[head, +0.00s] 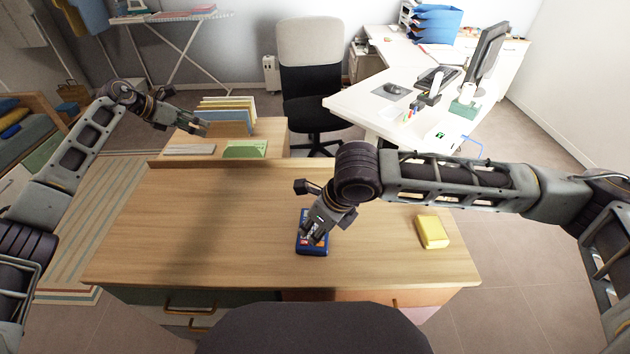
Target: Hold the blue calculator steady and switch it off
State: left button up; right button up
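The blue calculator (312,250) lies on the wooden desk, near the middle of its front part. My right gripper (312,238) is over the calculator and covers much of its upper face. I cannot tell whether its fingers touch the calculator. The keys and any switch are mostly hidden, and the display cannot be read. My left gripper (200,126) is at the back left, near the raised shelf of the desk and well away from the calculator. Its fingers are too small to read.
A yellow block (432,232) lies on the desk to the right of the calculator. The raised shelf at the back left holds folders (228,108), a green item (245,149) and a grey keyboard-like item (190,149). The desk's left half is clear. A dark chair back (310,330) stands at the front edge.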

pick_arm(q)
jog(key=s+d+g, duration=0.2)
jog(key=s+d, duration=0.1)
jog(key=d, duration=0.8)
jog(key=n+g+y, duration=0.4)
jog(key=n+y, duration=0.3)
send_over(314, 231)
jog(key=w, duration=0.5)
jog(key=shift+d+f, duration=0.2)
jog(key=shift+f, duration=1.05)
jog(key=shift+f, duration=6.9)
jog(key=c, duration=1.1)
pick_arm(e)
grip_shut()
